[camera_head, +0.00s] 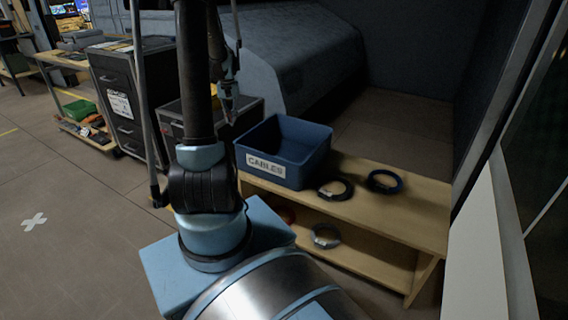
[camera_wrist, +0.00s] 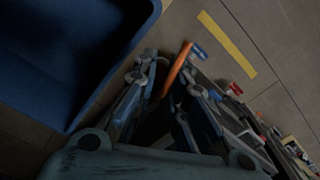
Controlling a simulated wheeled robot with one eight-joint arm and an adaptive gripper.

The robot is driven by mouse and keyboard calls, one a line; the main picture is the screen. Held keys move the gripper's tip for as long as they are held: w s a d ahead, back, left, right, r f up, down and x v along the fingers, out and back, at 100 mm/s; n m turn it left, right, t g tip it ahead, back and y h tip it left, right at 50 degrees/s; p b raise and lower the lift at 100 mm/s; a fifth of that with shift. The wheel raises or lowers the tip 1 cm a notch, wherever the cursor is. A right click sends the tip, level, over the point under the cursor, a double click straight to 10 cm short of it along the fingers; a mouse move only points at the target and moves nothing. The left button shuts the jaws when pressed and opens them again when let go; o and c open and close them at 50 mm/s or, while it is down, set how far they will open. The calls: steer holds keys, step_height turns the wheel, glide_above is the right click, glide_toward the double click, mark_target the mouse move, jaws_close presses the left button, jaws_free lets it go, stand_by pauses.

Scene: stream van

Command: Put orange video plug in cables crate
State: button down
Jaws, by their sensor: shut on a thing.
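The blue crate labelled CABLES (camera_head: 308,168) stands on the upper shelf of a wooden rack. In the wrist view its dark blue wall and rim (camera_wrist: 143,32) fill the upper left. My gripper (camera_wrist: 166,88) is shut on the orange video plug (camera_wrist: 178,66), a slim orange piece that sticks out past the fingertips. The crate is beside the gripper in that view, and the plug appears outside its rim. In the head view my gripper (camera_head: 229,105) hangs just left of and behind the crate; the plug cannot be made out there.
A black coiled cable (camera_head: 336,189) and a blue-black coil (camera_head: 385,181) lie right of the crate on the wooden rack (camera_head: 420,212). A grey coil (camera_head: 326,236) lies on the lower shelf. Black flight cases (camera_head: 125,100) stand at the left. The floor at far left is open.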

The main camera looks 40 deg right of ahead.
steer(key=s+d+f+m, duration=0.3)
steer(key=s+d+f, duration=0.5)
steer(key=d+f, duration=0.25)
steer(key=shift+s+d+f, duration=0.1)
steer(key=shift+d+f, duration=0.05)
steer(key=shift+f, duration=2.1)
steer(key=shift+s+d+f, duration=0.1)
steer(key=shift+d+f, duration=0.05)
steer(key=shift+f, duration=2.05)
steer(key=c, duration=1.6)
jaws_free()
steer(key=shift+f, duration=0.1)
